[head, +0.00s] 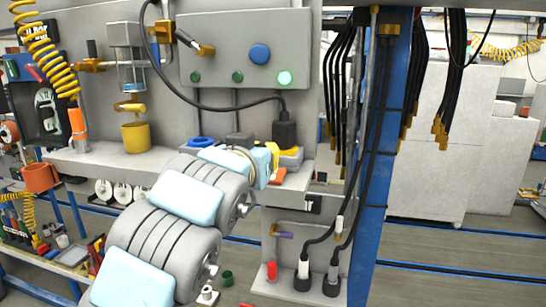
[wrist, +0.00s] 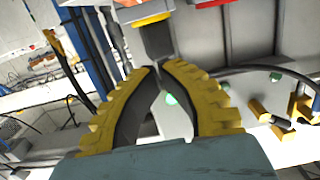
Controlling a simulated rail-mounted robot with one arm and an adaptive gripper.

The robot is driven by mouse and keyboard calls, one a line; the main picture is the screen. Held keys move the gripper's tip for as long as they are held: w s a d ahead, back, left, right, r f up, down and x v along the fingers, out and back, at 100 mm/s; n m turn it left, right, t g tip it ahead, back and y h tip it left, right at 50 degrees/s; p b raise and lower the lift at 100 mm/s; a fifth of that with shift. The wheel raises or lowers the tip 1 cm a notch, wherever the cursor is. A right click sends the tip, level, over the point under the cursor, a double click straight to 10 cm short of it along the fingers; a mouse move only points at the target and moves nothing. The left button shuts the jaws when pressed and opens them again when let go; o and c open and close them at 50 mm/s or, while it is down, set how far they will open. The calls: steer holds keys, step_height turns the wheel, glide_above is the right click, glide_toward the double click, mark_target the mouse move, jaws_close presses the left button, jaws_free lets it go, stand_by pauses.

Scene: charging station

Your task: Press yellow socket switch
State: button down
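The yellow socket (head: 291,158) sits on the shelf at the right, with a black plug (head: 285,132) upright in it. My gripper reaches in from the front left and hides part of the socket; its fingertips are hard to make out in the head view. In the wrist view, which is upside down, the yellow socket (wrist: 151,20) and black plug (wrist: 157,42) are at the top centre, just beyond my gripper's fingertips (wrist: 160,67). The fingers are brought together at the tips and hold nothing visible. I cannot make out the switch itself or any contact with it.
A grey panel (head: 225,30) behind carries a blue button (head: 260,54) and a lit green lamp (head: 285,78). A blue socket (head: 200,142) is further left on the shelf. A black cable (head: 215,107) loops to the plug. A blue post (head: 378,170) stands to the right.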

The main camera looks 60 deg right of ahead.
steer(key=p, duration=0.3)
glide_above(275, 176)
steer(key=w, duration=0.1)
steer(key=shift+w+d+f, duration=0.1)
steer(key=shift+d+f, duration=0.15)
steer(key=shift+d, duration=0.2)
steer(key=shift+w+d+f, duration=0.15)
steer(key=shift+d+f, duration=0.2)
steer(key=shift+f, duration=0.25)
steer(key=shift+d+f+p, duration=0.15)
steer(key=shift+f+p, duration=0.4)
steer(key=shift+f, duration=0.9)
steer(key=shift+d+f+y+b, duration=0.2)
steer(key=shift+f+y+b, duration=0.2)
steer(key=shift+f+y, duration=0.1)
steer(key=shift+d+f+b, duration=0.1)
steer(key=shift+f+b, duration=0.1)
steer(key=shift+b, duration=0.45)
steer(key=shift+w+r, duration=0.1)
steer(key=shift+r, duration=0.1)
